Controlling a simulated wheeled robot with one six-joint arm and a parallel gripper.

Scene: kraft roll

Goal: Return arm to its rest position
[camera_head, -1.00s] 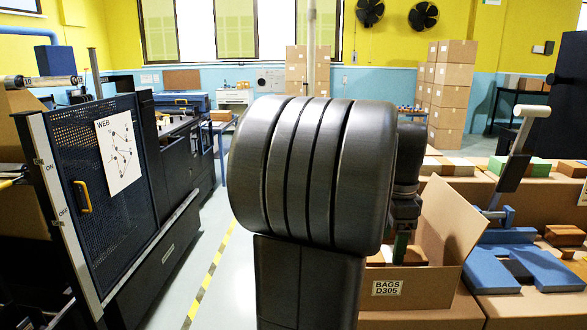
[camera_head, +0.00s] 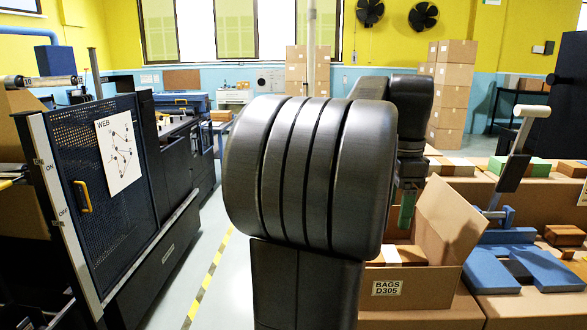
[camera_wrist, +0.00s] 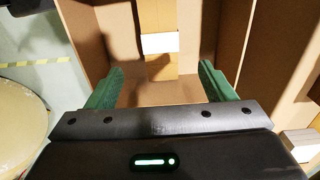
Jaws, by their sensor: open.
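My gripper (camera_wrist: 159,85) shows in the wrist view with its two green fingers spread wide and nothing between them. It points down over the open cardboard box (camera_wrist: 120,55). In the head view, one green finger (camera_head: 407,208) shows above the box labelled BAGS D305 (camera_head: 410,288), behind my dark arm. Inside the box lie brown bundles with a white band (camera_wrist: 160,43); they also show in the head view (camera_head: 412,254), apart from the fingers. My large arm joint hides the middle of the head view.
A blue sealer-like stand with a raised lever (camera_head: 520,150) is right of the box. Stacked cartons (camera_head: 452,90) stand behind. A dark machine with a perforated panel (camera_head: 75,155) is at left. Clear floor with a yellow-striped line (camera_head: 210,275) lies between.

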